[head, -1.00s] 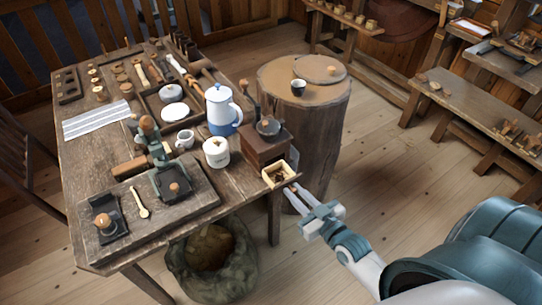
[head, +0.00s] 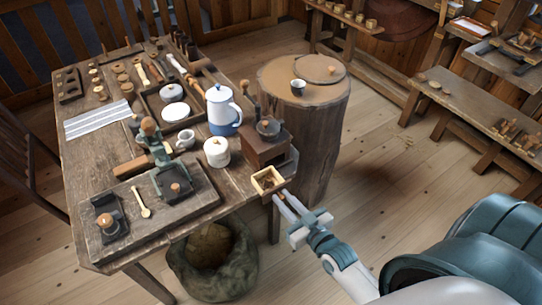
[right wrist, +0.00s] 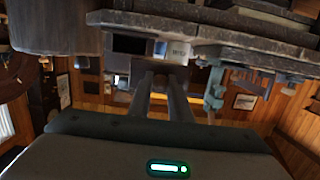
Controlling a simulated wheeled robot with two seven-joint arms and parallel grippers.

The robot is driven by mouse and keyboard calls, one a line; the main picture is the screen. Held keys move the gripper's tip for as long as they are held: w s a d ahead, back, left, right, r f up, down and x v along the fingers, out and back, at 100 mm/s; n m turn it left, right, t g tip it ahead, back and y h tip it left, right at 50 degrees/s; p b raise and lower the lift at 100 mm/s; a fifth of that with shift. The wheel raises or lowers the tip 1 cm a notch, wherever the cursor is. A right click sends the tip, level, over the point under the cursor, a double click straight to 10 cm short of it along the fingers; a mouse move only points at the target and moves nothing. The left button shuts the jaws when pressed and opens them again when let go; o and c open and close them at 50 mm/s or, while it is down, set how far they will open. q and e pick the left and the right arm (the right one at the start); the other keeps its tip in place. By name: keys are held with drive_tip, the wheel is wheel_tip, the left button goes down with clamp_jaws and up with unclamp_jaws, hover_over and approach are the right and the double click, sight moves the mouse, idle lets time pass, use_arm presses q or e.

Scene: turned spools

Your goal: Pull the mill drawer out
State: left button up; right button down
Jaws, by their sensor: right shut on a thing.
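The mill (head: 264,148) is a dark wooden box with a metal bowl and crank on top, at the table's right edge. Its drawer (head: 267,181), a pale open-topped box with dark stuff inside, is out in front of the mill, near the table edge. I cannot tell whether its back end is still inside the mill. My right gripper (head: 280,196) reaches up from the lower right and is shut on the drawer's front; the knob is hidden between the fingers. In the right wrist view the two fingers (right wrist: 162,95) point away under a dark shape. My left gripper is not in view.
A white canister (head: 217,152) and a blue-and-white pot (head: 222,112) stand left of the mill. A tree-stump table (head: 318,140) with a dark cup is close behind. A sack (head: 212,265) stands below the table edge.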

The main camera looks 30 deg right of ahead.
drive_tip(key=a+p, duration=0.1)
drive_tip(key=a, duration=0.5)
drive_tip(key=shift+s+a+f, duration=0.25)
drive_tip(key=shift+a, duration=0.15)
idle(0.8)
drive_tip(key=shift+w, duration=0.1)
hover_over(247, 195)
drive_tip(key=s, duration=0.2)
drive_tip(key=shift+a+f, duration=0.35)
drive_tip(key=shift+f, duration=0.15)
idle(1.8)
drive_tip(key=shift+f+b, duration=0.15)
drive_tip(key=shift+b, duration=0.15)
drive_tip(key=shift+f+b, duration=1.05)
drive_tip(key=shift+f, duration=0.65)
drive_tip(key=c, duration=1.6)
unclamp_jaws()
